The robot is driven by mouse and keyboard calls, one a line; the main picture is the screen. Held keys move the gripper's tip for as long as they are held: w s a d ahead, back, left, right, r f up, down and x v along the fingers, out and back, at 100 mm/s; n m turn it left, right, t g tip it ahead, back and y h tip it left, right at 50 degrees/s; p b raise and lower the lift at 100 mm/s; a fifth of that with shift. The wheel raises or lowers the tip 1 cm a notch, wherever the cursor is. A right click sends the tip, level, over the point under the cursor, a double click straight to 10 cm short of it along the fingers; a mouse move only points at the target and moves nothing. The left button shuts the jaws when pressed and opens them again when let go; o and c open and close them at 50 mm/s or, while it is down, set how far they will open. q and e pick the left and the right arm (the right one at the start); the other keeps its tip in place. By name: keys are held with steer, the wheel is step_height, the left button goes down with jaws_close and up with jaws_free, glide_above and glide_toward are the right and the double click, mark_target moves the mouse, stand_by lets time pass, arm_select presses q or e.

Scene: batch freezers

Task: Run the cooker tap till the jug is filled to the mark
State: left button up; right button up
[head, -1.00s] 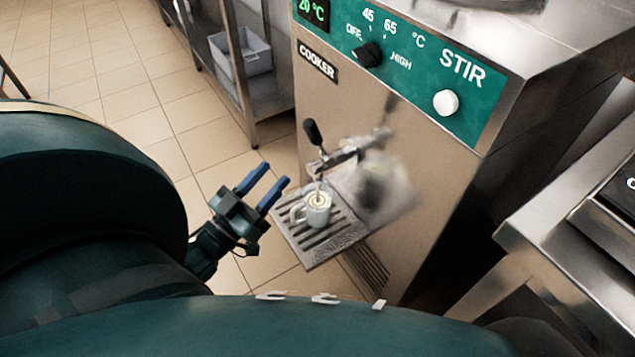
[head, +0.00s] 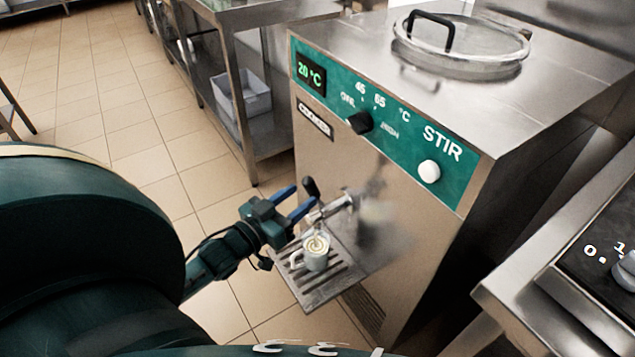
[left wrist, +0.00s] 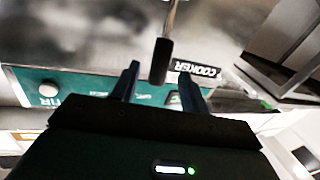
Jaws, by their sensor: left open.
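The small pale jug (head: 316,261) stands upright on the slatted drip tray (head: 340,284) under the cooker tap (head: 337,207). Pale swirled liquid shows in it, and a thin stream seems to come down from the spout. I cannot make out the fill mark. The tap's black lever handle (head: 311,187) stands up above the tap. My left gripper (head: 300,202) is open beside the lever, its blue fingers pointing at it. In the left wrist view the lever handle (left wrist: 161,60) shows between the two open fingers (left wrist: 158,78), not gripped. My right gripper is not in view.
The cooker's green panel (head: 380,115) carries a 20 °C display, a black knob and a white STIR button. A round lidded opening (head: 460,50) is on its top. A steel shelf unit with a grey bin (head: 242,95) stands behind. A steel counter (head: 540,310) is at right.

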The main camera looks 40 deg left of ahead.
arm_select(q)
steer(key=w, duration=0.4)
steer(key=w+d, duration=0.1)
steer(key=w, duration=0.1)
steer(key=shift+w, duration=0.35)
jaws_close()
